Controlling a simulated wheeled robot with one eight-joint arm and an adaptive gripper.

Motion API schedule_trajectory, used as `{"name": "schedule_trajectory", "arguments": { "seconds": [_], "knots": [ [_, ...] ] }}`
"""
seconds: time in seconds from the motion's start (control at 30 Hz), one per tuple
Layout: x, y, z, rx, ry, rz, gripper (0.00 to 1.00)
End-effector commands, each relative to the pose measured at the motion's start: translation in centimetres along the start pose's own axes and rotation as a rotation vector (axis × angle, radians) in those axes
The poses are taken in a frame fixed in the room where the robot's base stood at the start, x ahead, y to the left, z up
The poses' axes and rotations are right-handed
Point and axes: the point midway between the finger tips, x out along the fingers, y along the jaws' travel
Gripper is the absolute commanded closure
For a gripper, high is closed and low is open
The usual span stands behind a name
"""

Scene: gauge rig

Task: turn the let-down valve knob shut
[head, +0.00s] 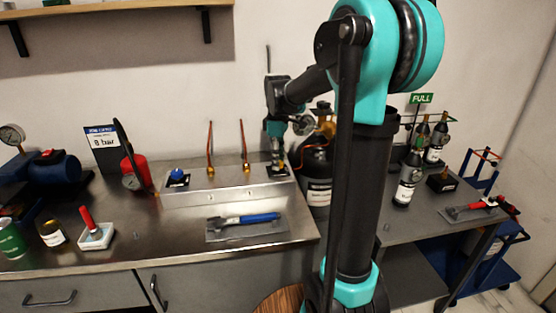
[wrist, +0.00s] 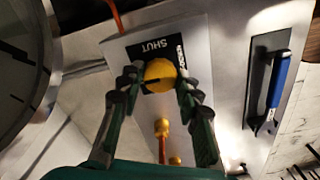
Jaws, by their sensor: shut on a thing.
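A round yellow knob (wrist: 160,74) sits on a black label plate (wrist: 150,52) on the metal rig in the wrist view. The plate carries the word SHUT and a second word partly hidden by a finger. A dark mark shows on the lower left of the knob. My gripper (wrist: 159,88) is shut on the knob, one finger on each side. In the head view my gripper (head: 277,157) points down at the right end of the rig box (head: 225,196), and hides the knob there. A blue knob (head: 177,174) stands at the box's left end.
Two upright copper tubes (head: 244,145) rise from the box, left of my gripper. A gauge (wrist: 22,75) is close at the wrist view's left edge. A dark cylinder (head: 316,170) stands right. A sign (head: 102,138) stands behind.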

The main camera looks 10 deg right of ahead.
Motion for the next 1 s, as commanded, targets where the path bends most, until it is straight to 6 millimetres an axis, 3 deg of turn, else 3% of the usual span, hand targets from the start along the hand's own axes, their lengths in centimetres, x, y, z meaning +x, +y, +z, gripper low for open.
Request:
{"name": "schedule_trajectory", "arguments": {
  "seconds": [0.47, 1.0],
  "knots": [
    [-0.01, 0.00, 0.00, 0.094, 0.000, 0.000, 0.95],
    [-0.03, -0.01, -0.01, 0.564, 0.000, 0.000, 0.95]
  ]
}}
